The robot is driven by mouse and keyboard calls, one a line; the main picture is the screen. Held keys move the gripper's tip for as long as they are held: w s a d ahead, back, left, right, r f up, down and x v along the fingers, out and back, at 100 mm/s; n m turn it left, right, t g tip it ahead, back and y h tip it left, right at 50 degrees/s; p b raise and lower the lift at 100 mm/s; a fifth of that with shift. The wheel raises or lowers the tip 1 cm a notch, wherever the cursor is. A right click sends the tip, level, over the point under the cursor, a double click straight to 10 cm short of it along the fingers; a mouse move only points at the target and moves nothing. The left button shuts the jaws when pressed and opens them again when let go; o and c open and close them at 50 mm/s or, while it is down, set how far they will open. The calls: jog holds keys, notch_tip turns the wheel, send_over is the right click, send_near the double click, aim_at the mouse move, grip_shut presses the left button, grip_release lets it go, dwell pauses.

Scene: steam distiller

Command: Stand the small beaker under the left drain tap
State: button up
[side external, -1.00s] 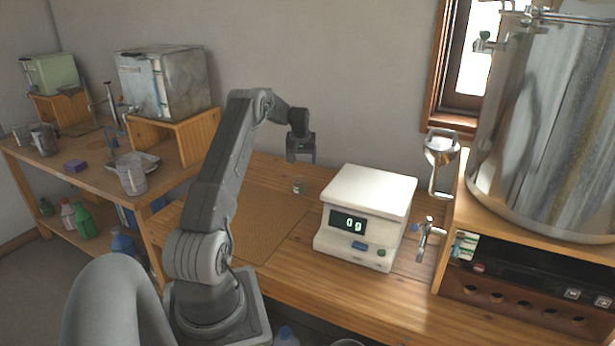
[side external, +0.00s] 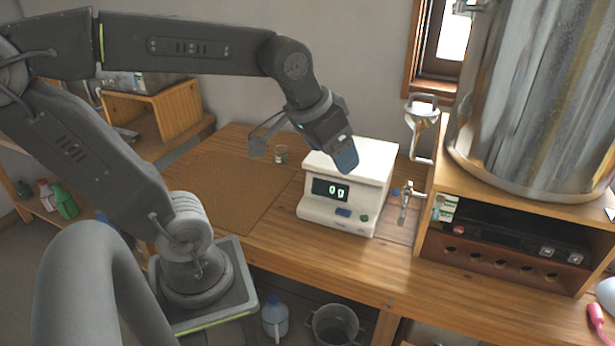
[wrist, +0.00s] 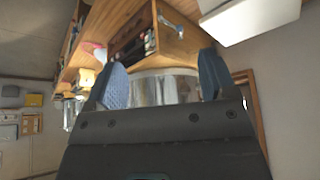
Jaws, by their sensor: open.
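The small glass beaker (side external: 281,154) stands on the wooden bench behind the mat, left of the white scale. A metal tap (side external: 406,201) hangs at the left side of the wooden distiller stand, just right of the scale. I cannot tell whether it is the left drain tap. My gripper (side external: 345,160) is over the scale's top, right of the beaker and apart from it. In the wrist view my gripper (wrist: 163,82) is open, with nothing between its fingers. The beaker is not visible there.
The white scale (side external: 336,214) reads 0 g, with an empty top. A metal cup-shaped fitting (side external: 421,118) is above the tap. The big steel vessel (side external: 535,110) stands on the wooden stand (side external: 480,220) at right. The brown mat (side external: 225,188) is clear.

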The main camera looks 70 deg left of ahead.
jog(key=shift+o, duration=0.5)
jog(key=s+d+f+m, duration=0.1)
jog(key=s+d+f, duration=0.1)
jog(key=s, duration=0.3)
jog(key=shift+s+d+f+m+h, duration=0.15)
jog(key=shift+s+d+m+h, duration=0.2)
jog(key=shift+d, duration=0.35)
